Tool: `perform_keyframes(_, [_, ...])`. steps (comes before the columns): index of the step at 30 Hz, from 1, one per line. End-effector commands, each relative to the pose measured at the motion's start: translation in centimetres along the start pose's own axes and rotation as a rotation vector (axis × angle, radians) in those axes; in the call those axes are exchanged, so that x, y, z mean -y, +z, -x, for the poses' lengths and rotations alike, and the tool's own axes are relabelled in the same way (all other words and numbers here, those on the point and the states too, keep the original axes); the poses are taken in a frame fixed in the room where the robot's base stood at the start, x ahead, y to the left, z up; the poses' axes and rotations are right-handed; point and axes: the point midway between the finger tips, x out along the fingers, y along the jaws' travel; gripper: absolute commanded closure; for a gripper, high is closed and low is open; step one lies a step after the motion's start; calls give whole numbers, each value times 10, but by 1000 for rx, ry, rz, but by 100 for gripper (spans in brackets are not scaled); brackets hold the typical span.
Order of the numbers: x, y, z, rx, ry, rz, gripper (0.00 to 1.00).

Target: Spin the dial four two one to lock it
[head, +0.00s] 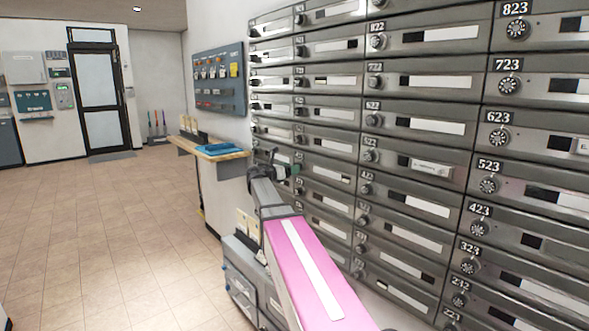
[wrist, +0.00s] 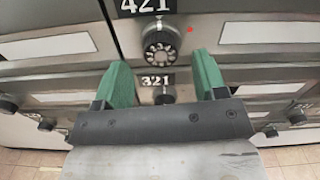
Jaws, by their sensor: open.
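In the wrist view the dial of box 421 (wrist: 163,47) is a round dark knob with light markings around its face, under a black 421 plate (wrist: 146,6). A small red mark (wrist: 190,30) shows to its upper right. My gripper (wrist: 160,60) has two green fingers spread apart, with nothing between them. The dial shows just beyond the fingertips, between them and a little higher in the picture. I cannot tell the gap in depth or read the dial's setting. In the head view my gripper (head: 284,166) is small, against the mailbox wall, and the 421 plate cannot be made out.
Dial 321 (wrist: 163,94) sits directly below, partly behind my gripper. The mailbox wall (head: 470,145) carries many dials close together. A wooden counter (head: 206,147) with a blue tray (head: 221,149) stands beyond my gripper. The tiled floor (head: 95,235) at left is clear.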

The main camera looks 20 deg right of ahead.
Motion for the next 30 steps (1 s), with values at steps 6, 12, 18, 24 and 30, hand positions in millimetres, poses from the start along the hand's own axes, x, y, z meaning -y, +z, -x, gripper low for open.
perform_keyframes(6, [0,0,-24,0,0,-1,35])
perform_keyframes(12, [0,0,-29,-1,0,-1,35])
perform_keyframes(18, [0,0,-29,-1,0,-1,38])
perform_keyframes(24, [0,0,-29,-1,0,-1,84])
perform_keyframes(30, [0,0,-29,-1,0,-10,84])
